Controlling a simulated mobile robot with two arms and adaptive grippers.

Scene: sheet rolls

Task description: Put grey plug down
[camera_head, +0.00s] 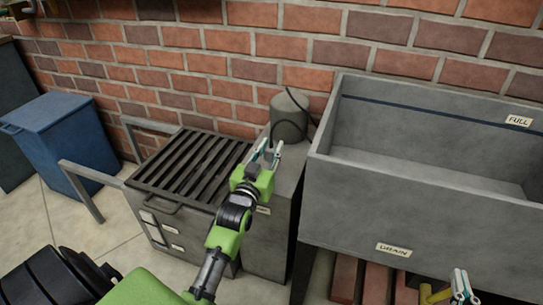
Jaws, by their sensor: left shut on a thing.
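My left gripper (269,152) is at the end of the green arm, over the narrow grey cabinet in the middle. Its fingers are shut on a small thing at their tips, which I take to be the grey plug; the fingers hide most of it. A grey cylinder (288,120) with a black cord stands on the cabinet just behind the fingers. I cannot tell whether the plug touches the cabinet top. My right gripper (461,284) shows only in part at the bottom right, in front of the trough. I cannot tell whether it is open.
A large grey trough (420,195) with a "FULL" label stands at the right, its walls raised. A slatted grey unit (190,165) with a metal rail is left of the cabinet. A blue bin (75,135) stands further left. A brick wall closes the back.

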